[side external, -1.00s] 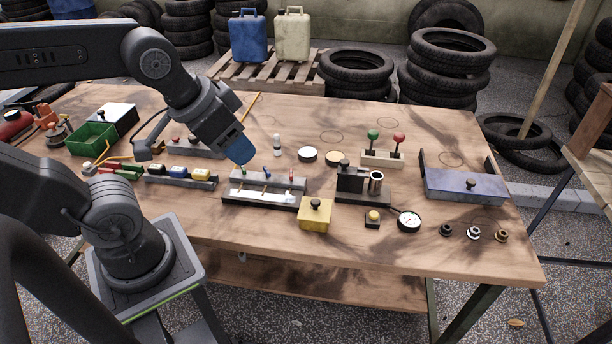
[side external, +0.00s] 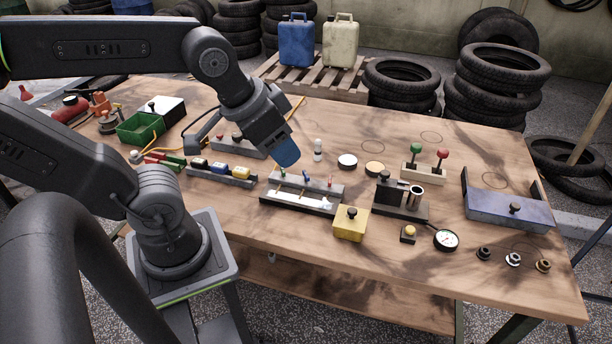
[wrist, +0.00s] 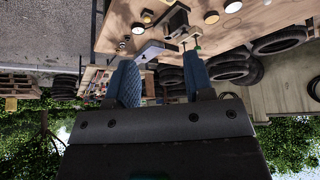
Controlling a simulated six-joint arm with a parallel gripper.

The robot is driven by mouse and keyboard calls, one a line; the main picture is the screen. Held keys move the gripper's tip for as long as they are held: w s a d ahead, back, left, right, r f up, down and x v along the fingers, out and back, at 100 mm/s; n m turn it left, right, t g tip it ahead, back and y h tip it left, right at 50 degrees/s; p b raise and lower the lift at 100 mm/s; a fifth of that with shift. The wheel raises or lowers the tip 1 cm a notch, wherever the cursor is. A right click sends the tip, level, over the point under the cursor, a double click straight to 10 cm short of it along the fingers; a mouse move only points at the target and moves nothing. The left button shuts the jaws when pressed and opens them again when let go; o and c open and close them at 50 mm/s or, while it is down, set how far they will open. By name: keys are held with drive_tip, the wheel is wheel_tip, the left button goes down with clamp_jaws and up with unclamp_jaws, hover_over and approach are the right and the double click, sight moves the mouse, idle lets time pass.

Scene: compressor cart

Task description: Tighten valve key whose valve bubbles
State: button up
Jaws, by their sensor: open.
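A grey valve block (side external: 335,188) stands mid-table in the side view. It carries a green key (side external: 283,172), a blue key (side external: 306,176) and a red key (side external: 331,182). A pale trough (side external: 297,198) runs along its front. Bubbles are too small to make out there, so I cannot tell which valve bubbles. My gripper (side external: 287,158) points down with blue fingers, just above and behind the block near the green and blue keys. In the wrist view my gripper (wrist: 161,62) has its two fingers apart with nothing held. The keys cannot be made out there.
A yellow box (side external: 350,226) with a black knob stands in front of the block. A black fixture (side external: 400,207) and a gauge (side external: 446,240) are to the right. Two knobbed levers (side external: 424,171) stand behind right.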

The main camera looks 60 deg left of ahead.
drive_tip(key=shift+c, duration=0.4)
drive_tip(key=shift+w+a, duration=0.1)
drive_tip(key=shift+w, duration=0.05)
drive_tip(key=shift+c, duration=0.8)
drive_tip(key=n+g, duration=0.6)
drive_tip(key=n, duration=0.5)
hover_over(330, 178)
wheel_tip(330, 178, down, 12)
wheel_tip(330, 178, down, 13)
drive_tip(key=shift+r, duration=0.1)
drive_tip(key=shift+c, duration=0.2)
clamp_jaws()
